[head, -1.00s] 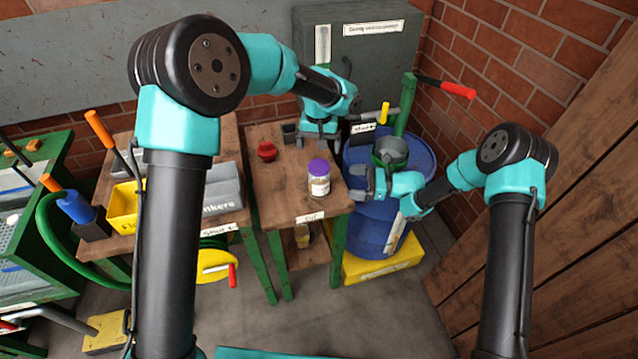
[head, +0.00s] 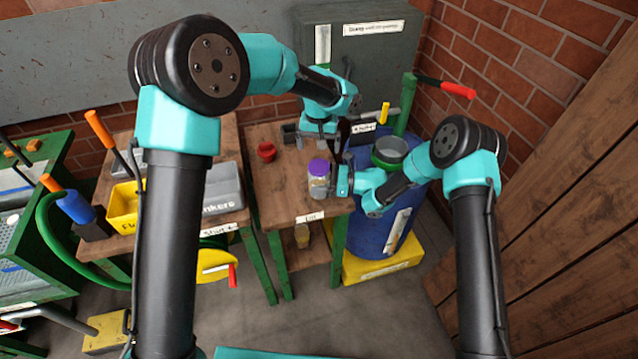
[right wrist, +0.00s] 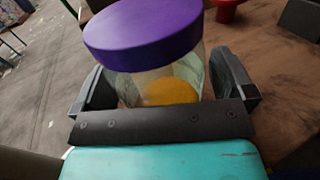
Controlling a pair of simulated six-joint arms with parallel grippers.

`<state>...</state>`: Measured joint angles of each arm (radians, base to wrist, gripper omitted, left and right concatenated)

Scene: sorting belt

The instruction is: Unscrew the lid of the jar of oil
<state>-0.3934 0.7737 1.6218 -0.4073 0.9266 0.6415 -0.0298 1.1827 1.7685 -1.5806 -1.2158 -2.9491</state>
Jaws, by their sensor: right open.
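The jar (head: 318,187), clear with a purple lid (head: 318,168), stands upright on the small wooden table. In the right wrist view the purple lid (right wrist: 143,32) sits on the jar, and something yellow-orange shows inside the glass (right wrist: 165,85). My right gripper (head: 334,183) is at the jar's right side, low on its body. In the right wrist view its open fingers (right wrist: 165,88) stand on either side of the jar, below the lid. My left gripper (head: 318,143) is behind and above the jar, fingers apart, holding nothing visible.
A red object (head: 266,152) stands left of the jar on the wooden table (head: 275,195). A blue barrel (head: 370,230) with a grey-green pot (head: 389,152) on top stands to the right. A grey bin (head: 222,190) and yellow bin (head: 124,205) sit on the left table.

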